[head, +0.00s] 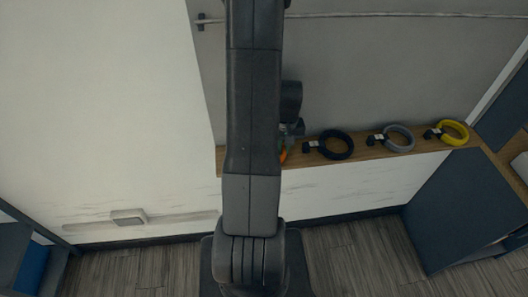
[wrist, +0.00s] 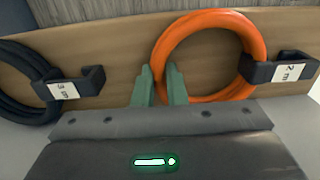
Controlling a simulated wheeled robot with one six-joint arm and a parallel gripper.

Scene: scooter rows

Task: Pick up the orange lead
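The orange lead (wrist: 252,40) is a coiled ring with a dark clip labelled "2 m" (wrist: 285,71) on its right, in the wrist view. The green fingers of my gripper (wrist: 161,82) stand close together on either side of the ring's near left part, with orange between them. The gripper looks shut on it. In the head view only a sliver of the orange lead (head: 283,156) shows beside my arm, at the left end of the wooden shelf (head: 373,158). I cannot tell whether the lead is clear of the shelf.
A dark navy lead (head: 336,145) labelled "3 m" lies just right of the orange one in the head view. A grey lead (head: 399,138) and a yellow lead (head: 454,133) lie further right. A blue-grey cabinet (head: 463,213) stands at the right. The floor (head: 350,255) in front is open.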

